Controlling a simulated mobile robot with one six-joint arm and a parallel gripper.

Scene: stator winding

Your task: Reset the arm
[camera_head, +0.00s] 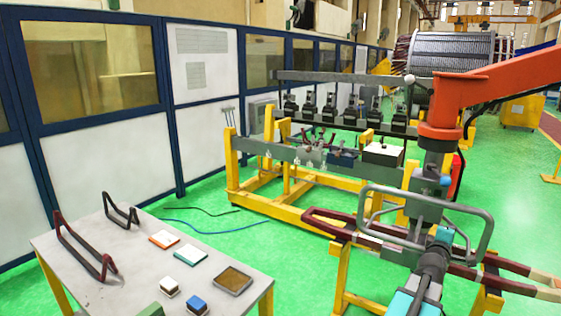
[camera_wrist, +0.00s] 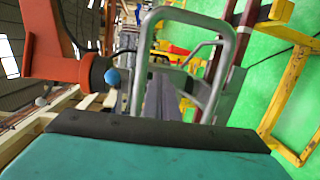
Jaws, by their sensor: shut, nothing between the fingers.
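My arm reaches up from the bottom right of the head view, with a teal section and a dark wrist. My gripper (camera_head: 439,238) is shut and empty, right at the grey tubular handle frame (camera_head: 478,222) of a hanging tool. In the wrist view my gripper's dark fingers (camera_wrist: 160,98) point away from the camera, and the grey handle frame (camera_wrist: 226,58) loops around and beyond them. Whether the fingers touch the frame I cannot tell. The tool hangs from an orange boom (camera_head: 500,85); its orange end (camera_wrist: 55,45) shows at left in the wrist view.
Dark red coil bars (camera_head: 335,220) lie on a yellow stand under the tool. A grey table (camera_head: 120,270) at lower left holds two handled frames, pads and small blocks. A yellow bench (camera_head: 240,185) with clamps stands behind. Green floor (camera_head: 215,245) lies open between them.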

